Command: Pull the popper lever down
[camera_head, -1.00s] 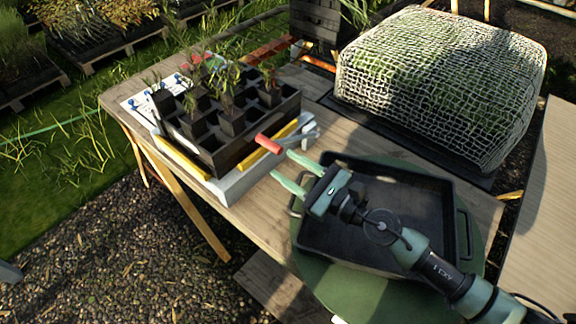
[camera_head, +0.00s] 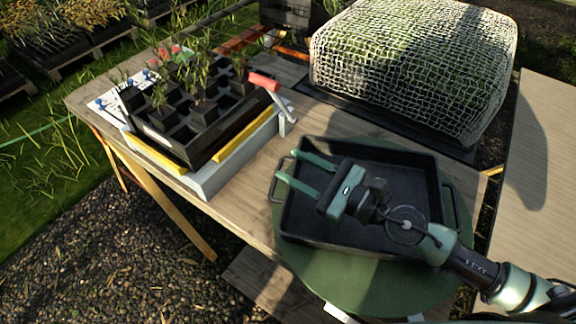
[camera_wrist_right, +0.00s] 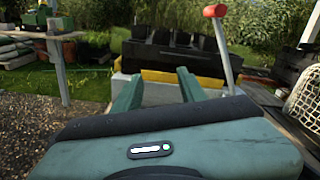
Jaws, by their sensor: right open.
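The popper is a pale box (camera_head: 225,172) with yellow strips, standing on the wooden table and bearing a black cell tray (camera_head: 187,153) of seedlings. Its lever has a grey arm (camera_head: 282,112) and a red handle (camera_head: 264,82). The lever is raised; in the right wrist view its red handle (camera_wrist_right: 215,10) is at the top of the near-upright arm. My right gripper (camera_head: 287,165) is open and empty, over the black tray's left side, short of the lever and apart from it. In the wrist view its fingers (camera_wrist_right: 160,75) point toward the popper, left of the lever. My left gripper is not in view.
An empty black handled tray (camera_head: 360,238) sits on a round green surface (camera_head: 300,262) under my right arm. A net-covered mound (camera_head: 415,60) stands behind. A wooden board (camera_head: 530,190) is at the right. Bare table (camera_head: 262,182) lies between popper and tray.

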